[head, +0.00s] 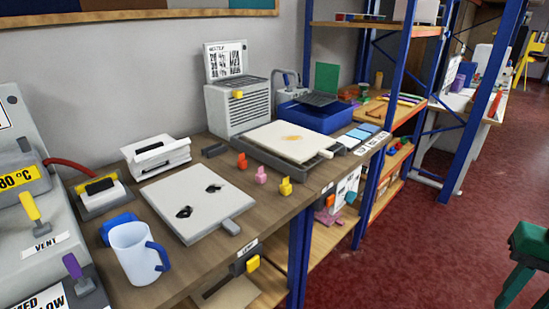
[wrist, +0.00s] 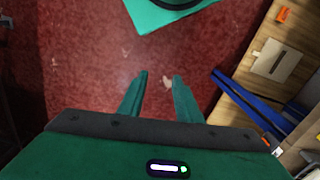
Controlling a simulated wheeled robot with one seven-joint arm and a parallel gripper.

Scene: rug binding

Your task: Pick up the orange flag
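The orange flag (head: 242,161) is a small orange-red piece standing on the wooden bench, behind a pink flag (head: 261,175) and a yellow one (head: 285,187). My gripper (head: 521,300) is at the right edge of the head view, partly cut off. It hangs over the red floor, well to the right of the bench and away from the flag. In the wrist view its two green fingers (wrist: 159,82) are apart with only floor between them. A small orange piece (wrist: 283,14) shows at the upper right of the wrist view; I cannot tell what it is.
Left of the flags lies a pale flat plate (head: 190,190); right of them is a low grey device with a cream top (head: 290,142). A grey box (head: 236,106) stands behind. A white mug (head: 134,254) is at the front left. Blue shelf posts (head: 388,125) rise beyond the bench.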

